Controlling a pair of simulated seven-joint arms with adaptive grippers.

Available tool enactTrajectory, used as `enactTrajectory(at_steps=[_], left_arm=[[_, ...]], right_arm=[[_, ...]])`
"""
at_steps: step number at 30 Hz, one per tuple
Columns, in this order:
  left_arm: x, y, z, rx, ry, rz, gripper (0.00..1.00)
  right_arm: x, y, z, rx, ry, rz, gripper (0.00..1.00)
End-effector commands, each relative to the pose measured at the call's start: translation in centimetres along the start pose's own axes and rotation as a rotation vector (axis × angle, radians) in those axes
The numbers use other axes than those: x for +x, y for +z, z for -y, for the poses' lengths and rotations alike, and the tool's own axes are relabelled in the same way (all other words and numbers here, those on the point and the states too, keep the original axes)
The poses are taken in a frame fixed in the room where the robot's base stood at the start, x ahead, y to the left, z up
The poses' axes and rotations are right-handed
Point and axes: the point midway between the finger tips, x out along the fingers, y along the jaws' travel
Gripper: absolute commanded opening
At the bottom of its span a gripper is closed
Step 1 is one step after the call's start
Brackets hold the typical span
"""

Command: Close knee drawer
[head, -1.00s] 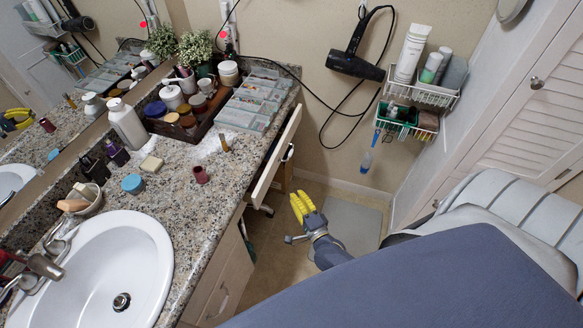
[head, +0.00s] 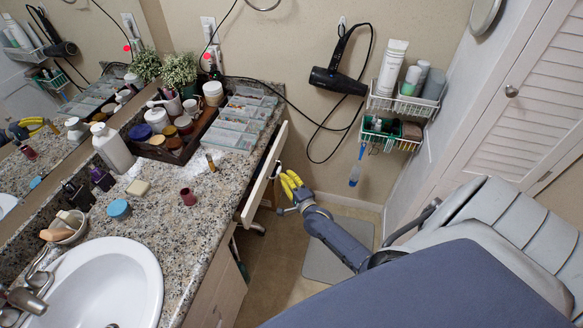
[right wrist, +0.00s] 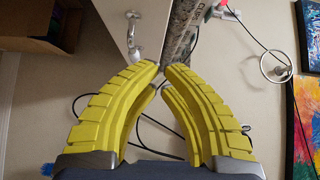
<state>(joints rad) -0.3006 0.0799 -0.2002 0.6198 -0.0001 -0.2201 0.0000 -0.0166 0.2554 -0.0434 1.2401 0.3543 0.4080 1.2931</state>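The knee drawer (head: 261,172) is under the granite counter and stands out past its edge, with its pale front and a small metal handle (head: 278,170). My right gripper (head: 290,182) is just right of the drawer front in the head view, apart from the handle as far as I can tell. Its yellow fingers curve together in the right wrist view (right wrist: 162,68), tips nearly meeting, with nothing held between them. Beyond them the white drawer front (right wrist: 112,18) and its handle (right wrist: 133,35) show. My left gripper is not in view.
The granite counter (head: 165,205) carries a sink (head: 105,275), a dark tray of jars (head: 180,150) and clear organizers (head: 240,120). A hair dryer (head: 337,80) and wire baskets (head: 400,103) hang on the wall. Open floor lies right of the drawer.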

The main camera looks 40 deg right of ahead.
Motion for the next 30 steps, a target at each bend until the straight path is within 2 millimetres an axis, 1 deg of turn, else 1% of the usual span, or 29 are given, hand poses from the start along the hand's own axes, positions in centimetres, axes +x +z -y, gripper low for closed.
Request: enactTrajectory(at_steps=[1,4,7,12,18,30], left_arm=[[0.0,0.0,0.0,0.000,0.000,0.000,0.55],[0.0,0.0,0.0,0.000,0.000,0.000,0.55],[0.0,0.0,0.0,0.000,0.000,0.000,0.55],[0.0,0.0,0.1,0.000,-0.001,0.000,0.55],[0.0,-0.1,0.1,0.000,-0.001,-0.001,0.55],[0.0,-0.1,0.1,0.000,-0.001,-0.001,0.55]], right_arm=[[0.9,0.0,0.0,-0.001,-0.001,0.000,0.00],[2.3,0.0,0.1,-0.001,-0.001,0.000,0.00],[3.1,1.1,0.0,0.001,0.000,0.000,0.00],[4.2,2.2,-0.1,0.000,0.000,0.000,0.00],[4.8,2.8,0.0,0.000,0.000,0.000,0.00],[4.9,2.9,0.0,-0.001,0.000,0.000,0.00]])
